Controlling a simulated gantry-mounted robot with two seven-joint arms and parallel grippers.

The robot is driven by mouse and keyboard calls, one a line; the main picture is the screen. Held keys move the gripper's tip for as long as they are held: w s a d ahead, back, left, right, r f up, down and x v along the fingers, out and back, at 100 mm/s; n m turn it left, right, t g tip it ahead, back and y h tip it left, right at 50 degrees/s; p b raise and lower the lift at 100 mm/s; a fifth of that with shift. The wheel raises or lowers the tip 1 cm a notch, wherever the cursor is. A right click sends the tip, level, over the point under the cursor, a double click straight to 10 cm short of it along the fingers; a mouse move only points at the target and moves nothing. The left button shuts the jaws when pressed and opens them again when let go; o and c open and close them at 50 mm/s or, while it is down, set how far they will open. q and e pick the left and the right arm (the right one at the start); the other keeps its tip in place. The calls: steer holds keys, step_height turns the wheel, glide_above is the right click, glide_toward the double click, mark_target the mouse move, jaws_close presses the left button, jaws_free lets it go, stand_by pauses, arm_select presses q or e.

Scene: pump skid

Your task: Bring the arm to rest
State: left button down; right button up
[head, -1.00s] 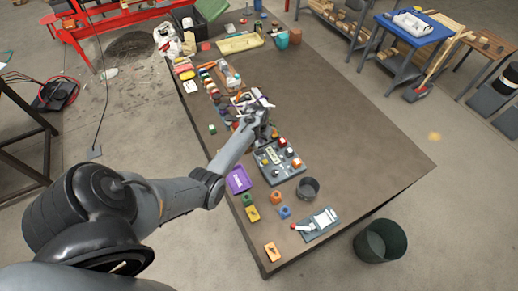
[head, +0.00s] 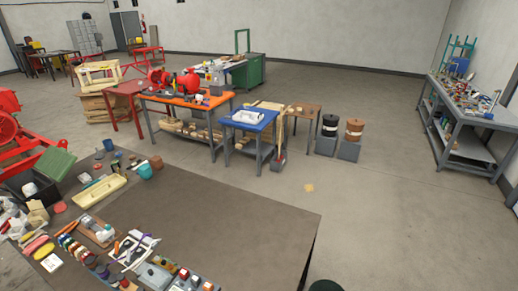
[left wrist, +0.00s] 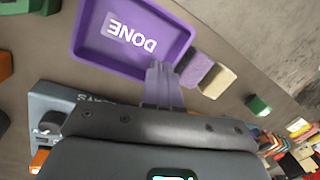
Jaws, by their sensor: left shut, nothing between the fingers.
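My left gripper (left wrist: 162,72) shows in the left wrist view. Its fingers are together with nothing between them, and the tips overlap the near rim of a purple tray (left wrist: 88,30) in the picture. I cannot tell whether they touch it. The tray is marked DONE and looks empty. A grey-blue panel (left wrist: 45,100) with a dark knob lies partly hidden behind the gripper body. No part of either arm shows in the head view, and my right gripper is in neither view.
A purple block and a tan block (left wrist: 216,82) lie beside the tray, with a green block (left wrist: 258,105) farther right. In the head view, the brown table (head: 235,215) has clear room at its right. A blue-topped table (head: 250,118) stands beyond it.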

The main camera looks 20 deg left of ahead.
arm_select(q)
steer(key=s+d+r+m+t+p, duration=0.1)
steer(key=s+d+r+m+p, duration=0.2)
steer(key=d+r, duration=0.6)
steer(key=s+d+r+m+t+p, duration=0.15)
steer(key=s+d+r, duration=0.3)
steer(key=d, duration=0.75)
steer(key=d+r+t+h, duration=0.1)
steer(key=d+r, duration=0.4)
steer(key=r, duration=0.3)
steer(key=w+d+r+m+t+h, duration=0.1)
steer(key=d+r, duration=0.4)
steer(key=r, duration=0.3)
steer(key=shift+w+d+r, duration=0.3)
steer(key=shift+d, duration=0.05)
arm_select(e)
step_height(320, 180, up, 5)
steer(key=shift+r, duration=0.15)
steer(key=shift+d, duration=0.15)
